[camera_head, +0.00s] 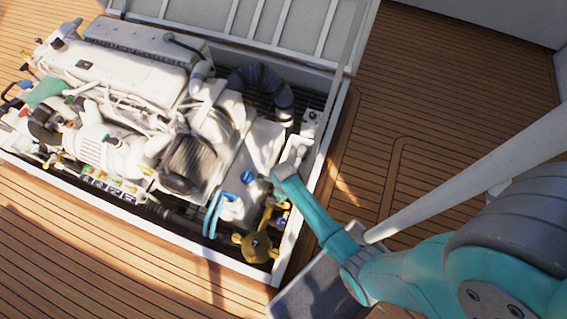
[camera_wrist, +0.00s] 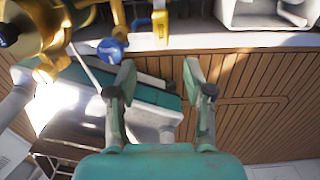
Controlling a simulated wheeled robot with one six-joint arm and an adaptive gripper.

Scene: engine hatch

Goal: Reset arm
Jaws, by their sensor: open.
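My gripper (camera_wrist: 159,74) is open in the wrist view, with its two fingers well apart and nothing between them. Wooden deck and part of my own arm show behind the fingers. In the head view my teal arm reaches from the lower right to the right edge of the open engine hatch (camera_head: 285,240). The fingers are hard to make out there. The white engine (camera_head: 130,70) fills the left and middle of the hatch.
A yellow valve (camera_head: 257,247) sits in the hatch's near right corner, with blue-topped parts beside it. Yellow fittings (camera_wrist: 35,28) and a blue knob (camera_wrist: 110,50) lie close to the left finger in the wrist view. Open deck (camera_head: 425,100) lies right.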

